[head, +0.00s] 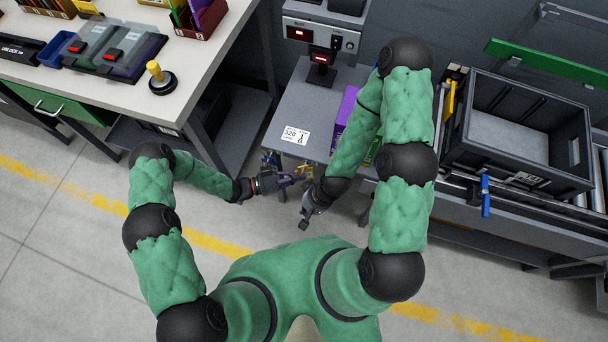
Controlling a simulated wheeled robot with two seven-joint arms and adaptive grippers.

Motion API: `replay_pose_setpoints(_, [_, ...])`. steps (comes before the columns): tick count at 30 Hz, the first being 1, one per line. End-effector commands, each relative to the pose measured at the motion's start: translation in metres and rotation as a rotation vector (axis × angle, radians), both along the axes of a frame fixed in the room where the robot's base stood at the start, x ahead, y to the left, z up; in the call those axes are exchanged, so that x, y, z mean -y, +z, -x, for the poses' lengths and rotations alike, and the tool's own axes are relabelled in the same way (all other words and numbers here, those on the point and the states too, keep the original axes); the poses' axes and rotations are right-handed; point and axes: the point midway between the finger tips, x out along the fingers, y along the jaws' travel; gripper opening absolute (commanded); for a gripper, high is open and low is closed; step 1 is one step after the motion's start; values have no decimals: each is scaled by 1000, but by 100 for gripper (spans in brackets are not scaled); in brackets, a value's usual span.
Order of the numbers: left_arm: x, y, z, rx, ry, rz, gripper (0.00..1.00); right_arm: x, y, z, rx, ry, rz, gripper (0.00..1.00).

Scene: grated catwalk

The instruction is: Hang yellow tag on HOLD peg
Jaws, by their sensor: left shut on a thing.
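I cannot make out a yellow tag or a peg marked HOLD in the head view. My left gripper (284,181) is just in front of the grey bench's front edge.
The grey bench (281,124) carries a white label card (295,134) and a purple box (346,116). A white table (190,52) at left holds a yellow-topped stamp (156,75). A dark crate (478,137) stands at right. The floor at lower left is clear.

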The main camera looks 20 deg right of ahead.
Motion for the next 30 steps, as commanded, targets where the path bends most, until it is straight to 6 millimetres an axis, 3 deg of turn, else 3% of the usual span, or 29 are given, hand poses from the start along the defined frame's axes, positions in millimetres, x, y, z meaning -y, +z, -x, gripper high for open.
replay_pose_setpoints(30, [-9, 1, 13, -1, 0, 0, 0, 0, 1, 0, 0, 0, 0, 0])
